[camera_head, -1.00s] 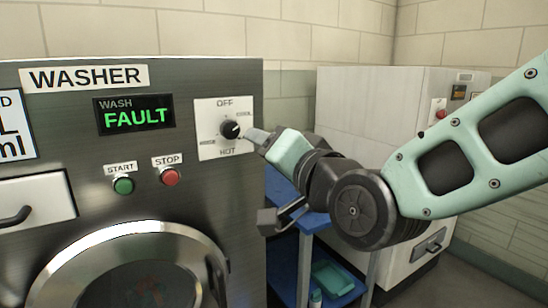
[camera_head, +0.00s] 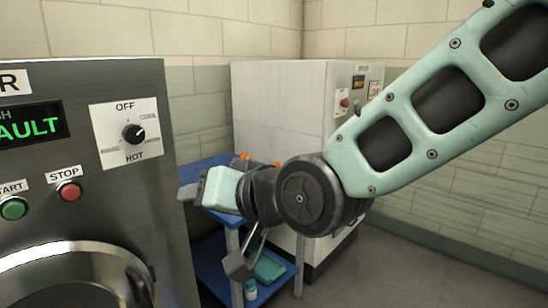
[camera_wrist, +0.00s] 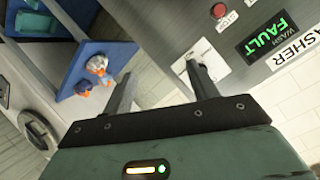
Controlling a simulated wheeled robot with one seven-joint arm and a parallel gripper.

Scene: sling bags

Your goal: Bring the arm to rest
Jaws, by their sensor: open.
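My gripper (camera_wrist: 157,85) shows in the wrist view with its two fingers apart and nothing between them. In the head view my gripper (camera_head: 187,191) points left, in front of the blue cart and to the right of the washer's front panel. It is apart from the washer dial (camera_head: 133,133). The dial is black, on a white plate marked OFF and HOT. The washer (camera_head: 105,195) is grey metal, and its display (camera_head: 35,124) reads FAULT in green.
A blue cart (camera_head: 207,165) stands behind my gripper, with orange and white items on top and a teal tray (camera_head: 268,266) below. A white machine (camera_head: 285,105) stands at the back. Bare floor (camera_head: 430,270) shows at the right. Green (camera_head: 13,208) and red (camera_head: 69,192) buttons are on the washer.

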